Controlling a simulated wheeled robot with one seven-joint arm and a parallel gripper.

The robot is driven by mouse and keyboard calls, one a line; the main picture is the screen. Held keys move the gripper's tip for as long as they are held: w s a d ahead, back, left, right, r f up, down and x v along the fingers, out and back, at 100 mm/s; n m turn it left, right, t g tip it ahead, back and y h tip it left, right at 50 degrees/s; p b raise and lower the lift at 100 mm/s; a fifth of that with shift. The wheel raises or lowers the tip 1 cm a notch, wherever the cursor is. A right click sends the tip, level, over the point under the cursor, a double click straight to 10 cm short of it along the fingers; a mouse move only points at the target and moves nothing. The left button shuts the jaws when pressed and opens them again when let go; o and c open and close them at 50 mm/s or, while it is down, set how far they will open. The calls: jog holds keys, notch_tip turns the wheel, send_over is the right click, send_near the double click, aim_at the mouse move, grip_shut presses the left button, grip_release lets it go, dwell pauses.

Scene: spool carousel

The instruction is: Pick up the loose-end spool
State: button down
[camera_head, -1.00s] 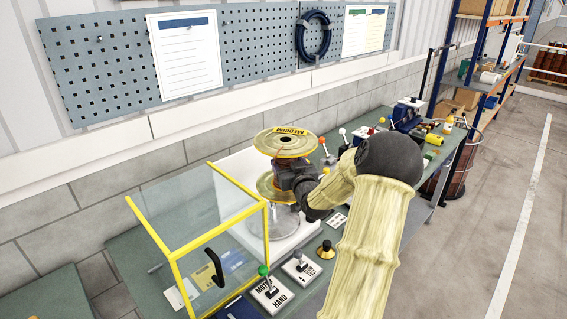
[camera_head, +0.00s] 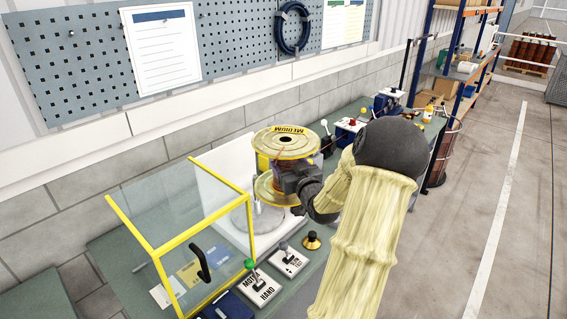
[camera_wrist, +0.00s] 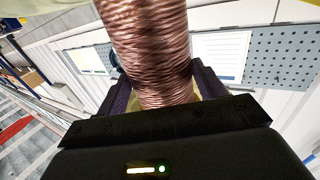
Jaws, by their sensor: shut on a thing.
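A spool (camera_head: 286,141) with yellowish flanges and a MEDIUM label on its top stands upright above the bench. My gripper (camera_head: 290,178) is closed on it from the right, between the upper and lower flanges. In the wrist view the copper-coloured winding (camera_wrist: 150,50) of the spool sits between the two dark fingers (camera_wrist: 165,85). A clear round disc (camera_head: 262,218) shows below and left of the spool. I cannot make out the loose wire end clearly.
A yellow-framed clear guard (camera_head: 190,240) with a black handle stands at the left. Lever boxes (camera_head: 262,287) and a black knob (camera_head: 312,240) lie along the bench front. A white panel (camera_head: 228,165) is behind the spool. Tools crowd the far bench; the floor (camera_head: 480,180) at right is clear.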

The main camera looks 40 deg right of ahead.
jog(key=shift+s+d+r, duration=0.1)
jog(key=shift+s+r, duration=0.05)
jog(key=shift+s, duration=1.35)
jog(key=shift+s+d+r, duration=0.1)
jog(key=shift+s, duration=1.35)
